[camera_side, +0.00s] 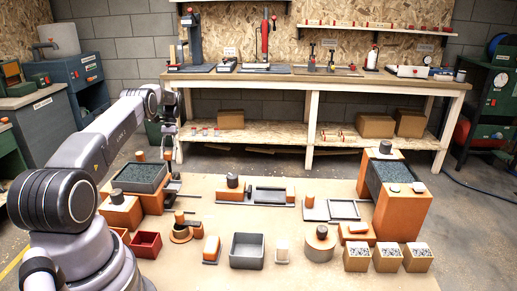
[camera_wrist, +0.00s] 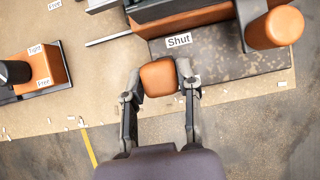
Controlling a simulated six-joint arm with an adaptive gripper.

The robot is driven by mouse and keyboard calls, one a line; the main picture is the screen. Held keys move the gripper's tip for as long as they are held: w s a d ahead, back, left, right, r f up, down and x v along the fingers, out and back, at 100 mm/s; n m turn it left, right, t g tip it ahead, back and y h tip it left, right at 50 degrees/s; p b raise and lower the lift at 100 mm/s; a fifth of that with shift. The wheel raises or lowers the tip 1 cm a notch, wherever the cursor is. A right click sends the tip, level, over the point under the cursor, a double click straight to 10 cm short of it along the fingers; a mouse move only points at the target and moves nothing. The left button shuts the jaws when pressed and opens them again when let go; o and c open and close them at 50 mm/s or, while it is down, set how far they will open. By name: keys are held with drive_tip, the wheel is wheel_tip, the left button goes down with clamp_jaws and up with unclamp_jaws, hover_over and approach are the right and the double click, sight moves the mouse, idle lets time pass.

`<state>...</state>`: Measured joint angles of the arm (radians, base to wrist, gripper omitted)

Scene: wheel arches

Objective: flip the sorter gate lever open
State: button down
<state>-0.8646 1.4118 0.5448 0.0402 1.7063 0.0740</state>
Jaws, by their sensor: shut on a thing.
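In the wrist view, my gripper (camera_wrist: 160,88) is shut on an orange handle (camera_wrist: 158,75), one fingertip on each side of it. The handle looks like the gate lever's grip, but its pivot is hidden. It lies just left of and below a white "Shut" label (camera_wrist: 179,41) on a dark grey plate (camera_wrist: 235,72). No "Open" label shows there. In the side view, my gripper (camera_side: 173,178) reaches down just right of a grey hopper (camera_side: 128,187) of dark granules; the handle is too small to make out.
In the wrist view, an orange cylinder (camera_wrist: 280,27) stands on the plate's right, and an orange block (camera_wrist: 45,68) with "Tight" and "Free" labels lies left. In the side view, a grey tray (camera_side: 247,264), an orange tower (camera_side: 398,215) and several small fixtures share the board.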

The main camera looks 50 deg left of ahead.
drive_tip(key=c, duration=0.8)
unclamp_jaws()
drive_tip(key=shift+o, duration=0.2)
wheel_tip(320, 180, up, 10)
